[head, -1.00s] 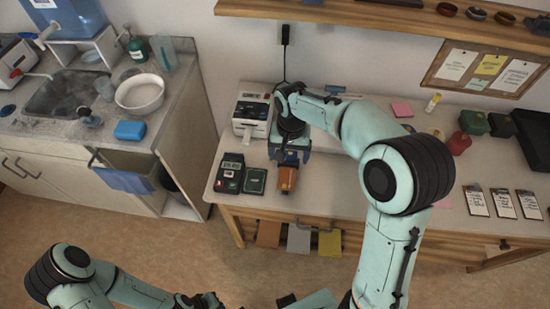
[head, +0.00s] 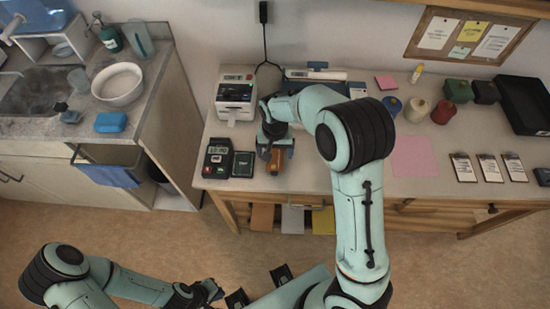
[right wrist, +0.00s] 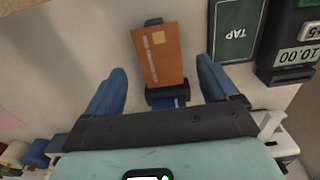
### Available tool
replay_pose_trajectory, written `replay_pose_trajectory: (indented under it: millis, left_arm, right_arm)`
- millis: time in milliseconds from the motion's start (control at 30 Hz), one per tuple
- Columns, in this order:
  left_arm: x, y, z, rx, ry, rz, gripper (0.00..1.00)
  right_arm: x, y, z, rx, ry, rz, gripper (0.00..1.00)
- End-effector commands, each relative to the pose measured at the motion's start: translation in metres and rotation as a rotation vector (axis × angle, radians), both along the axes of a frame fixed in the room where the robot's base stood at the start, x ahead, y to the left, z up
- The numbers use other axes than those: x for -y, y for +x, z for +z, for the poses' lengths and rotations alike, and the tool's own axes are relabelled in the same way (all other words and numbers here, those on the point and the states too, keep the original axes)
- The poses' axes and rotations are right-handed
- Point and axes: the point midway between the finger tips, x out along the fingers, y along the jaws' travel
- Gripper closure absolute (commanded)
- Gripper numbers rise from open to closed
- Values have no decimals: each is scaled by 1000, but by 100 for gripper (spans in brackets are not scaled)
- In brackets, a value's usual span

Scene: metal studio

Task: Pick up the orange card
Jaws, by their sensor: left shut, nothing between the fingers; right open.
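The orange card (right wrist: 157,52), with a yellowish square on it, sits in a small black holder (right wrist: 167,93) in the right wrist view. The card also shows in the head view (head: 274,163), partly covered by my right gripper. My right gripper (head: 275,149) is open above the worktable, with its blue fingers (right wrist: 161,66) on either side of the card and gaps showing on both sides. I cannot tell its exact height over the card. My left gripper (head: 214,290) is shut and empty, low in front of the table over the floor.
A card terminal (head: 216,158) and a dark green TAP pad (head: 243,164) lie close left of the card. A label printer (head: 236,99) stands behind. Several jars, a pink sheet (head: 414,156) and dark-topped clipboards (head: 464,168) lie to the right.

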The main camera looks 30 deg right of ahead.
Motion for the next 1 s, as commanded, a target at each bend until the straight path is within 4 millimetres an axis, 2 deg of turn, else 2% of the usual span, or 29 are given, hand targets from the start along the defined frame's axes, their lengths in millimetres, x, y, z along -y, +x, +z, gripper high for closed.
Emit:
replay_pose_trajectory:
  millis: [133,400,467,500,600,1000]
  left_arm:
    - [0,-1,-2,-1,0,0,100]
    - [0,-1,-2,-1,0,0,100]
    - [0,-1,-2,-1,0,0,100]
    - [0,-1,-2,-1,0,0,100]
    - [0,-1,-2,-1,0,0,100]
    - [0,-1,-1,-1,0,0,100]
  right_arm:
    - [0,-1,-18,-3,-1,-1,13]
    - [0,0,-20,1,1,-1,13]
    - [0,0,-20,0,0,-1,32]
    - [0,0,-20,0,0,-1,45]
    - [0,0,-20,0,0,-1,72]
    - [0,0,-17,1,0,0,72]
